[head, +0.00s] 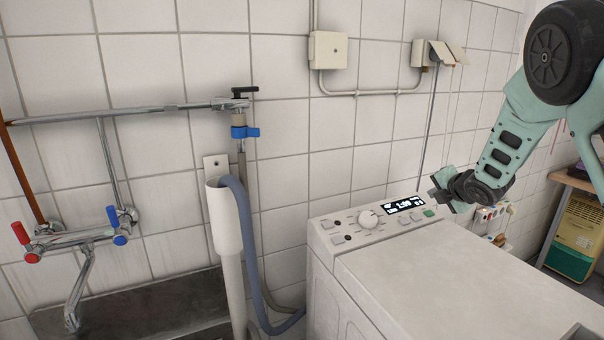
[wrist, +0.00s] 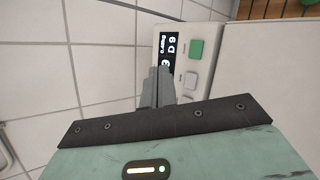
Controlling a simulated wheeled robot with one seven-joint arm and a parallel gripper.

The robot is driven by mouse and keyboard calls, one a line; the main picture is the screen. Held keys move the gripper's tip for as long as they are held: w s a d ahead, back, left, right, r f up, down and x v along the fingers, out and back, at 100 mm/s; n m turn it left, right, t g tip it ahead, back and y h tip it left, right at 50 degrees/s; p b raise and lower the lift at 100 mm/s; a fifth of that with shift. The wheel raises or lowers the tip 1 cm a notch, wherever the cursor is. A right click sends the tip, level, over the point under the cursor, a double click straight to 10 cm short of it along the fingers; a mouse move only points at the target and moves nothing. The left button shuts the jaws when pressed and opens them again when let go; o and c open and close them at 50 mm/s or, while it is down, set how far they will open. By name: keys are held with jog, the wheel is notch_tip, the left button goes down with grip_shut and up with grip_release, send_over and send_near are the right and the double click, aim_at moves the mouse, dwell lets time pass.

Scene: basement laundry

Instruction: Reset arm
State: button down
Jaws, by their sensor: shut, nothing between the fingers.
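My gripper (head: 436,194) is at the right in the head view, close above the back panel of a white washing machine (head: 400,270). Its fingers also show in the wrist view (wrist: 157,85), closed together with nothing between them. They point toward the machine's control panel (head: 372,219), beside the lit display (head: 403,204) and a green button (head: 428,213). In the wrist view the green button (wrist: 196,50) and a pale button (wrist: 190,80) lie to the right of the fingertips. I cannot tell whether the fingertips touch the panel.
A tiled wall (head: 330,130) stands behind the machine. A grey hose (head: 247,240) and a white drain pipe (head: 224,230) are left of it. A tap with red and blue handles (head: 75,240) is above a dark basin (head: 140,305). The machine's top is clear.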

jog(key=s+a+r+m+g+y+p, duration=0.2)
jog(key=s+a+m+g, duration=0.6)
jog(key=s+a, duration=1.3)
jog(key=s+a+m+g, duration=0.2)
jog(key=s+a+m, duration=0.2)
jog(key=s, duration=0.9)
jog(key=s+a+r+m+g+h, duration=0.1)
jog(key=s+a+m, duration=0.3)
jog(key=s, duration=0.9)
jog(key=shift+s+r+g+p, duration=0.15)
jog(key=shift+s+g+p, duration=0.15)
jog(key=shift+g, duration=0.1)
